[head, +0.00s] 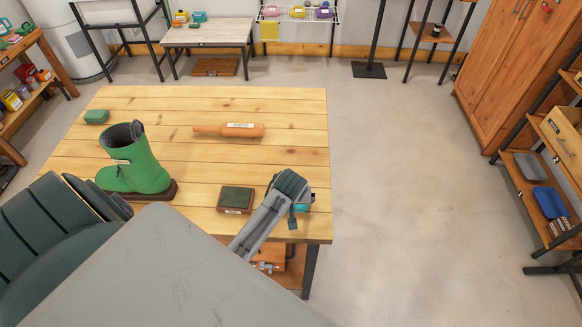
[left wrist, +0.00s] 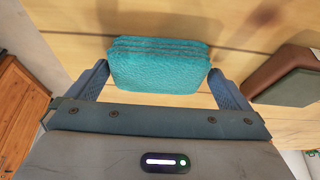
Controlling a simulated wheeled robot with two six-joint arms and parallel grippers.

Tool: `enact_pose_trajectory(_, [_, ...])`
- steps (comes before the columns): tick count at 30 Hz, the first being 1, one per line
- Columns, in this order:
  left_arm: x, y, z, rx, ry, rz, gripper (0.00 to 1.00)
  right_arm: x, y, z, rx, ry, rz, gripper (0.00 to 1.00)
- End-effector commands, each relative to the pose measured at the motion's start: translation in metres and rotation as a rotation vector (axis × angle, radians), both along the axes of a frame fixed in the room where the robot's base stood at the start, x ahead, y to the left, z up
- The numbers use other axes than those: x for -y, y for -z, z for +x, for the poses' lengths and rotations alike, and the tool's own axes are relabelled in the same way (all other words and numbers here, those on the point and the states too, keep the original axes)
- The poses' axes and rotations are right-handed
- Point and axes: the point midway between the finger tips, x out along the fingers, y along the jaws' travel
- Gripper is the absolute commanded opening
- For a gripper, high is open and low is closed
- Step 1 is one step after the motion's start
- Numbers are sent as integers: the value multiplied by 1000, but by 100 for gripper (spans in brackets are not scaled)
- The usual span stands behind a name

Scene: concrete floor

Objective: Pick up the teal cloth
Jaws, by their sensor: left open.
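The teal cloth (left wrist: 160,68), a thick folded pad, lies on the wooden table (head: 275,105) near its front right corner. In the head view only a small teal part (head: 303,208) shows; my gripper and wrist cover the rest. My left gripper (left wrist: 158,78) is open, with one finger on each side of the cloth's near part. The fingers do not appear to be closed on it. In the head view the left gripper (head: 294,208) reaches down over the table corner. My right gripper is not in view.
A dark green-topped brown block (head: 236,198) lies close beside the gripper; it also shows in the left wrist view (left wrist: 288,80). A green boot (head: 140,170), a wooden roller-like tool (head: 232,130) and a small green item (head: 97,116) are on the table. The floor to the right is clear.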

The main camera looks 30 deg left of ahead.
Motion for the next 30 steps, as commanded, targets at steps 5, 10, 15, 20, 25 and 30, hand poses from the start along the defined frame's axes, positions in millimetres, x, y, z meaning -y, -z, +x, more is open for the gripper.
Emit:
enact_pose_trajectory(5, [0,1,0,1,0,1,100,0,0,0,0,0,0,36])
enact_pose_trajectory(10, [0,0,0,1,0,1,71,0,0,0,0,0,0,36])
enact_pose_trajectory(15, [0,0,0,1,0,1,64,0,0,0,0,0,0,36])
enact_pose_trajectory(20, [0,-1,0,1,0,1,64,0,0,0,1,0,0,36])
enact_pose_trajectory(25, [0,-10,1,3,0,1,64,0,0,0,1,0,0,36])
enact_pose_trajectory(30, [0,-32,1,4,-1,1,64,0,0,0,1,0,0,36])
